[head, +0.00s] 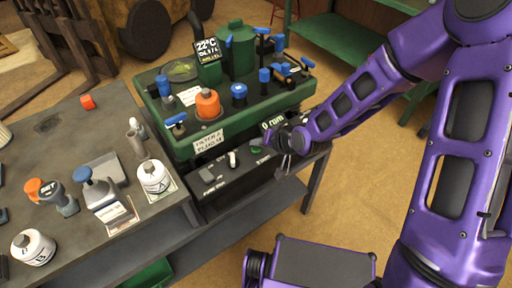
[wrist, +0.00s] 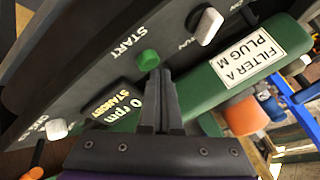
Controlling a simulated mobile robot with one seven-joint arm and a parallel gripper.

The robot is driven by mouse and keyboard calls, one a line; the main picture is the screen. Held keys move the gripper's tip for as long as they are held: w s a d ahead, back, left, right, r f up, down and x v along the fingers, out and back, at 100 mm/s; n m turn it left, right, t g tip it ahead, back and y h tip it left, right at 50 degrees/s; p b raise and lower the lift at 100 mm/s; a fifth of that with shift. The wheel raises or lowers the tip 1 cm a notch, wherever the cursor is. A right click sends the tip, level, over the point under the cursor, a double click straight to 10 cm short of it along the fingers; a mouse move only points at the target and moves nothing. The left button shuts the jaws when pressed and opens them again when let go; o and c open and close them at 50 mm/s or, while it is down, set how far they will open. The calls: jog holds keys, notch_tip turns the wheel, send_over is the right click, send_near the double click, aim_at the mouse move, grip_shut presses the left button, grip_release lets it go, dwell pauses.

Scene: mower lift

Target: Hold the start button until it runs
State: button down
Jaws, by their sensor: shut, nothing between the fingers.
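The green start button (wrist: 148,58) sits on the dark control panel (wrist: 85,60) beside the word START. It also shows in the head view (head: 256,149), just left of my gripper. My gripper (wrist: 158,73) is shut and empty. Its fingertips are right at the button's edge in the wrist view; I cannot tell whether they touch it. The small display (wrist: 117,103) on the panel reads 0 rpm and STANDBY. My gripper (head: 284,164) in the head view is in front of the panel's right part.
A white switch (wrist: 207,25) and a white knob (wrist: 57,128) flank the button on the panel. Above the panel is the green machine (head: 180,143) with an orange cap (head: 207,103) and blue-handled parts. A grey workbench (head: 75,135) with bottles and tools stands at left.

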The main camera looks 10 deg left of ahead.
aim_at(258, 151)
jog(key=shift+f+b, duration=0.45)
jog(key=shift+f, duration=0.1)
dwell(0.4)
jog(key=shift+r, duration=0.15)
dwell(0.5)
jog(key=shift+r+p, duration=0.8)
jog(key=shift+p, duration=0.05)
notch_tip(258, 151, up, 5)
jog(key=p, duration=0.4)
dwell(0.3)
